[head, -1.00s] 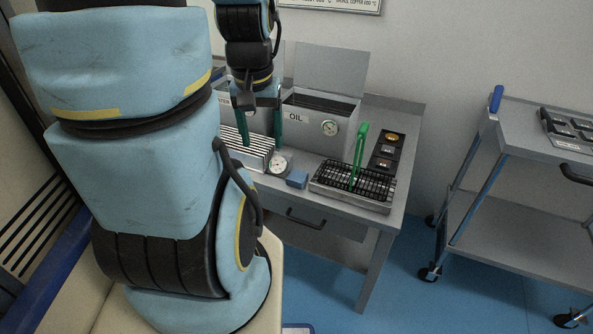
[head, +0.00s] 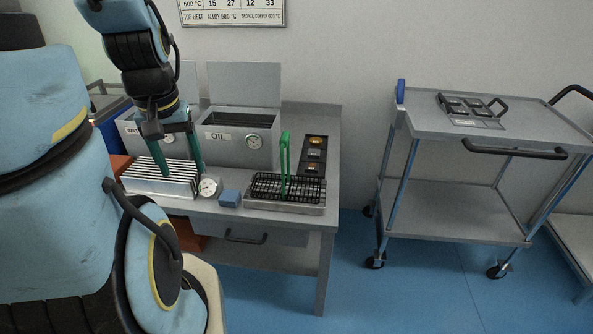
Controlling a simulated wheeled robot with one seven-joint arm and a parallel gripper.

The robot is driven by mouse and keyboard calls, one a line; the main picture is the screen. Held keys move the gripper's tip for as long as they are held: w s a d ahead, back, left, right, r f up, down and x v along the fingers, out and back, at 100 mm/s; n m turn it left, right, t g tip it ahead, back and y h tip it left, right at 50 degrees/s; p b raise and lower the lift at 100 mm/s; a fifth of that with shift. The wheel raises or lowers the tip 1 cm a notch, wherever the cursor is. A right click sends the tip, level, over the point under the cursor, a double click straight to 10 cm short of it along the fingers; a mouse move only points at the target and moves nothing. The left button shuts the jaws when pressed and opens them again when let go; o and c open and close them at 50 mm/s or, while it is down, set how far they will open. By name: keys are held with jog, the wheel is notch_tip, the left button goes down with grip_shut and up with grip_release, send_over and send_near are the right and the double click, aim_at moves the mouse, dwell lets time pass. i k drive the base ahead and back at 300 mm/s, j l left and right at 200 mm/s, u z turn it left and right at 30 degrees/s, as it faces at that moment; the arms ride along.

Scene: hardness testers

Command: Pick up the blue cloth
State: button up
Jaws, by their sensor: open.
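The blue cloth (head: 230,197) looks like a small folded blue block. It lies near the front edge of the grey table (head: 331,150), between a round dial gauge and a black wire rack. My gripper (head: 178,170) has green fingers spread apart and empty. It points down over the ribbed metal block, to the left of the cloth and apart from it.
The ribbed block (head: 160,178) and dial gauge (head: 209,187) stand left of the cloth. The wire rack (head: 287,188) with an upright green handle (head: 284,155) stands right. The OIL tank (head: 240,137) is behind. A grey cart (head: 470,125) stands farther right, with floor between.

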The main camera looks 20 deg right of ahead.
aim_at(229, 198)
jog(key=i+j, duration=0.15)
jog(key=j, duration=0.25)
jog(key=i+j, duration=0.15)
jog(key=j, duration=0.2)
jog(key=i+j, duration=0.2)
jog(key=j, duration=0.2)
